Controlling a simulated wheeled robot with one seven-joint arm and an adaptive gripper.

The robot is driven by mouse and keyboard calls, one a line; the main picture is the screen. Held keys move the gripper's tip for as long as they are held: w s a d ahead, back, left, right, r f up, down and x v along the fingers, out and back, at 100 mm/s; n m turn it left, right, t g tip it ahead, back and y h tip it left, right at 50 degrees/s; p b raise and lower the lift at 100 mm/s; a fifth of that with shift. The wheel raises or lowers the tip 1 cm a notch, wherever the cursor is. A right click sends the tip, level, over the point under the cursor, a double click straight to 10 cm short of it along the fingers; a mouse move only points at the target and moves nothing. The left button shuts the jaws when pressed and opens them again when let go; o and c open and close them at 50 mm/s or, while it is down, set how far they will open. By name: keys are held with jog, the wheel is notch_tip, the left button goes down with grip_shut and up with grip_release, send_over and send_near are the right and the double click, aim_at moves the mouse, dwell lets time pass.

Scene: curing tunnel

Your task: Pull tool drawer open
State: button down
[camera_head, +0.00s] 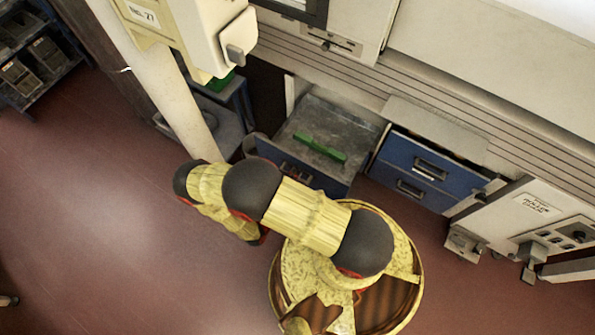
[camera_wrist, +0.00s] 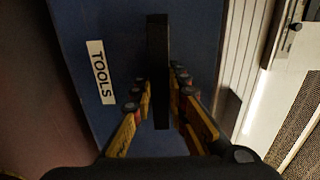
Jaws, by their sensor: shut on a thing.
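The tool drawer shows in the wrist view as a blue front (camera_wrist: 110,35) with a white label (camera_wrist: 99,72) reading "TOOLS". Its black bar handle (camera_wrist: 157,50) stands between the fingers of my gripper (camera_wrist: 158,88), which is shut on it. In the head view a blue-fronted drawer (camera_head: 335,183) stands pulled out from the bench, its grey inside (camera_head: 355,133) showing. A green object (camera_head: 320,147) lies in it. My arm passes in front of its lower left, and my gripper is hidden there.
A closed blue drawer unit (camera_head: 425,172) stands right of the open drawer. A white control box (camera_head: 530,212) is farther right. A pale post (camera_head: 175,85) rises at the left, with shelves (camera_head: 35,60) beyond. The red floor (camera_head: 90,220) at left is mostly clear.

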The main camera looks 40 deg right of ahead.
jog(key=shift+a, duration=0.2)
jog(key=c, duration=1.7)
grip_release()
jog(key=v, duration=1.2)
jog(key=shift+f, duration=0.1)
